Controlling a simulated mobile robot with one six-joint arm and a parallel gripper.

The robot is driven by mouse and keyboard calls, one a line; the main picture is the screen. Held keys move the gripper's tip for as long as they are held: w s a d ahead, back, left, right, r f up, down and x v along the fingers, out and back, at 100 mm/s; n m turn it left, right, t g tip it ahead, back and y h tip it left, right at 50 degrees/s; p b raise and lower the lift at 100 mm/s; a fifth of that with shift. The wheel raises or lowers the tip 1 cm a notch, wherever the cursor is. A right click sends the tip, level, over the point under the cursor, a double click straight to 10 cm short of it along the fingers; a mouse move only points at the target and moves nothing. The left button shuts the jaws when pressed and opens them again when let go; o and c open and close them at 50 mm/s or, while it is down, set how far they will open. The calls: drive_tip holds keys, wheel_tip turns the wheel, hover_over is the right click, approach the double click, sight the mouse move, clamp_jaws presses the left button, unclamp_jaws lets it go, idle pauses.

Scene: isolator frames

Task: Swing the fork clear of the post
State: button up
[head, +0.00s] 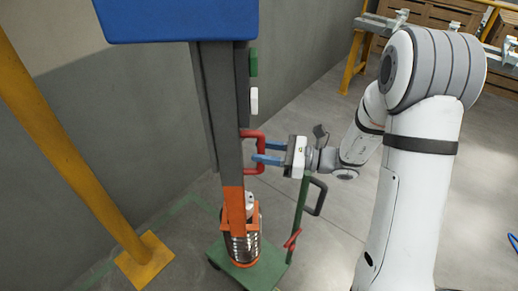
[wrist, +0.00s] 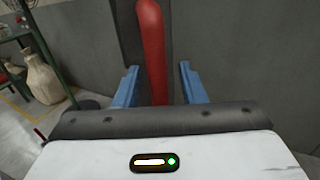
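A tall grey post (head: 222,100) stands below a blue box (head: 180,20), its lower end orange (head: 233,205). A red D-shaped handle (head: 261,152) sticks out from its right side; it is also a red upright bar in the wrist view (wrist: 152,50). I cannot tell clearly which part is the fork; the bar with the handle may be it. My gripper (head: 268,152) reaches in from the right at the handle. In the wrist view its blue fingers (wrist: 157,85) stand apart on either side of the red bar, with gaps on both sides.
A ribbed metal cylinder (head: 242,249) stands on a green wheeled base (head: 262,276) below the post. A green pole (head: 299,218) with a black handle rises below my gripper. A yellow post (head: 70,150) stands left.

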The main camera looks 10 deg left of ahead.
drive_tip(key=shift+a, duration=0.55)
clamp_jaws()
